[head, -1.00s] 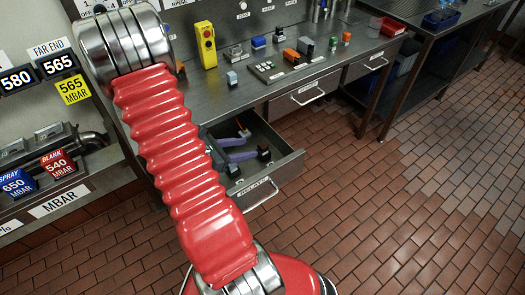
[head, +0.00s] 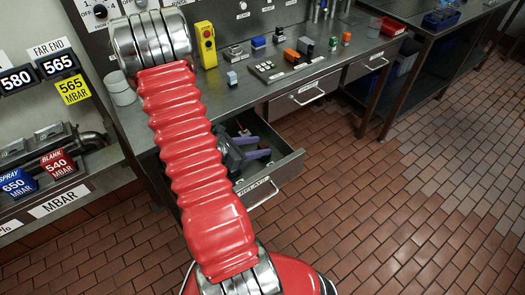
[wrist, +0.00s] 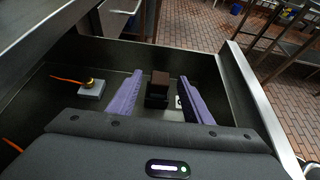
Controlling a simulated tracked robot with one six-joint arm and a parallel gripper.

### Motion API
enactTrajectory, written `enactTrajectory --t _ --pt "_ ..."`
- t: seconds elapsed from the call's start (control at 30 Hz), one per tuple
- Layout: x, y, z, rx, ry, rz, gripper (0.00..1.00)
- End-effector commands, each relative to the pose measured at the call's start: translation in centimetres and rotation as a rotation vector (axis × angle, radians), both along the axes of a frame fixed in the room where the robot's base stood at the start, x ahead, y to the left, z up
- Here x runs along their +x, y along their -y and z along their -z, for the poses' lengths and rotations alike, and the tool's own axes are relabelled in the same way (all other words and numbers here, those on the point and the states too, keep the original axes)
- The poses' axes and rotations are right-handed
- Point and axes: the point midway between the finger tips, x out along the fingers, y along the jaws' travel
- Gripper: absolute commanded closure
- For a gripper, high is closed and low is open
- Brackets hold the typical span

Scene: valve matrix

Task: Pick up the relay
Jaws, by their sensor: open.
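The relay (wrist: 158,90) is a dark block with a brown top, standing in an open metal drawer. In the wrist view it stands upright between the two purple fingers of my gripper (wrist: 158,98). The fingers are open, with a gap showing on each side of the relay. In the head view my gripper (head: 255,155) is inside the drawer (head: 292,163), which is labelled RELAY. I cannot clearly make out the relay in the head view, as the gripper and arm cover part of the drawer.
A grey block with a yellow part and orange lead (wrist: 91,88) lies left in the drawer. The workbench (head: 230,100) above holds several small parts and a yellow control box (head: 205,44). The tiled floor is clear at right.

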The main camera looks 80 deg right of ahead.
Motion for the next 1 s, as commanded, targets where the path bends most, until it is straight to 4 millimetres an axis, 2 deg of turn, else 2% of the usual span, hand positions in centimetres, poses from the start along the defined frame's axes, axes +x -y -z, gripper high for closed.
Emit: enactTrajectory --t 0.13,0.67,1.0 --pt "-0.49 0.56 0.34 -0.001 0.001 0.0 0.55" --pt "-0.46 0.57 0.33 -0.001 0.001 0.0 0.55" --pt "-0.45 0.57 0.33 -0.001 0.001 -0.002 0.79"
